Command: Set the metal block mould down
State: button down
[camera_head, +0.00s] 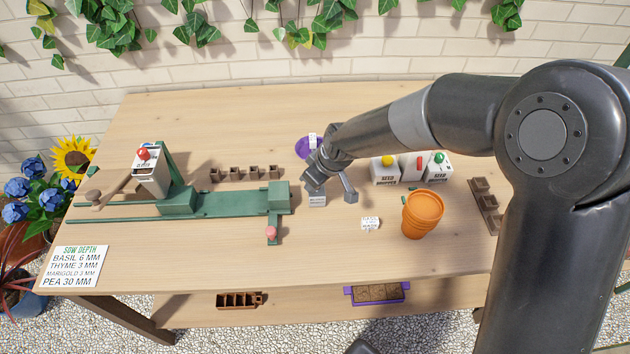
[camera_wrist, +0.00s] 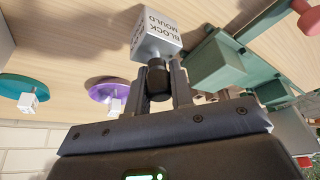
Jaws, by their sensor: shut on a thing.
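The metal block mould (camera_wrist: 160,37) is a small silver block lettered "BLOCK MOULD" with a dark knob-like handle. My gripper (camera_wrist: 163,78) is shut on that handle, one finger on each side. In the head view, the mould (camera_head: 317,201) shows under my gripper (camera_head: 332,190), just right of the green bench device's end block. Its base is close to the tabletop, but I cannot tell whether it touches. Part of the mould is hidden by my gripper in the head view.
The green sowing device (camera_head: 232,204) lies left of the mould. A small white labelled cube (camera_head: 370,223) and stacked orange pots (camera_head: 422,215) stand to the right. Seed boxes (camera_head: 385,171) and a purple disc (camera_head: 303,148) are behind. The table's front strip (camera_head: 340,255) is clear.

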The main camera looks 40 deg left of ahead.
jog(key=shift+f, duration=0.25)
jog(key=c, duration=1.3)
grip_release()
jog(key=shift+f, duration=0.1)
jog(key=shift+o, duration=0.2)
jog(key=v, duration=1.2)
